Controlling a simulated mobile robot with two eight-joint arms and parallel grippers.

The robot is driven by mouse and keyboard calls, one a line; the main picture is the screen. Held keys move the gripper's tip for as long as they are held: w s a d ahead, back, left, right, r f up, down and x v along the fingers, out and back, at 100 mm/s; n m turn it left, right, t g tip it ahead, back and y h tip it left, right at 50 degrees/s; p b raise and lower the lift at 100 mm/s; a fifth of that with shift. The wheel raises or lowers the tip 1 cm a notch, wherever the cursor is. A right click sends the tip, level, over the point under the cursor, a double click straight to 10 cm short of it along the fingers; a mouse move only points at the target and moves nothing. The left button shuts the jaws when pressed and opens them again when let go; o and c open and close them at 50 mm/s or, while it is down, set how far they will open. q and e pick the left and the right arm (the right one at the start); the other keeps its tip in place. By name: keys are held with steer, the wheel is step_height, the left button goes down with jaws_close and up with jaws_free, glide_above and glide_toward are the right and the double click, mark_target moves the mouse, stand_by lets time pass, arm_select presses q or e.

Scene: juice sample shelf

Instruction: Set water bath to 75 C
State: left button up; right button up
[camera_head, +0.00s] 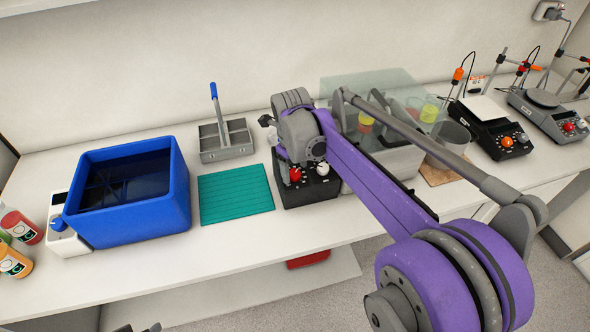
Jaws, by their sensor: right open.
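A black control box (318,190) with a red knob (295,174) and a white knob (322,168) stands at the table's front edge. It adjoins a bath with a clear, greenish cover (352,92) that holds jars with yellow and red lids; I take this as the water bath. My purple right arm reaches in from the lower right and partly hides the bath. My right gripper (284,150) is open just above and behind the red knob, with its fingers partly hidden; contact cannot be told. Small dark tips at the bottom edge seem to be my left gripper (138,328).
A blue tub (140,214) of dark liquid with a white, blue-knobbed unit (66,226) stands left. A green mat (235,194) and grey divided tray (226,147) lie between. Bottles (20,226) stand far left. Two knobbed devices (497,135) stand at right.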

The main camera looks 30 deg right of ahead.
step_height(320, 180, up, 10)
steer(key=s+a, duration=0.1)
steer(key=shift+s+f, duration=0.15)
steer(key=shift+f, duration=0.1)
stand_by(0.4)
steer(key=s+a+f+n+t, duration=0.1)
steer(key=s+a+f+n, duration=0.2)
steer(key=n, duration=0.7)
steer(key=s+a+f+n+t, duration=0.1)
steer(key=s+a+f+n, duration=0.2)
steer(key=s+f+n, duration=0.4)
steer(key=s+a+f+n+t+y, duration=0.1)
steer(key=s+f+n, duration=0.4)
steer(key=n, duration=1)
steer(key=s+a+t, duration=0.1)
steer(key=s+a, duration=0.1)
steer(key=shift+s+a, duration=0.15)
steer(key=shift+s, duration=0.25)
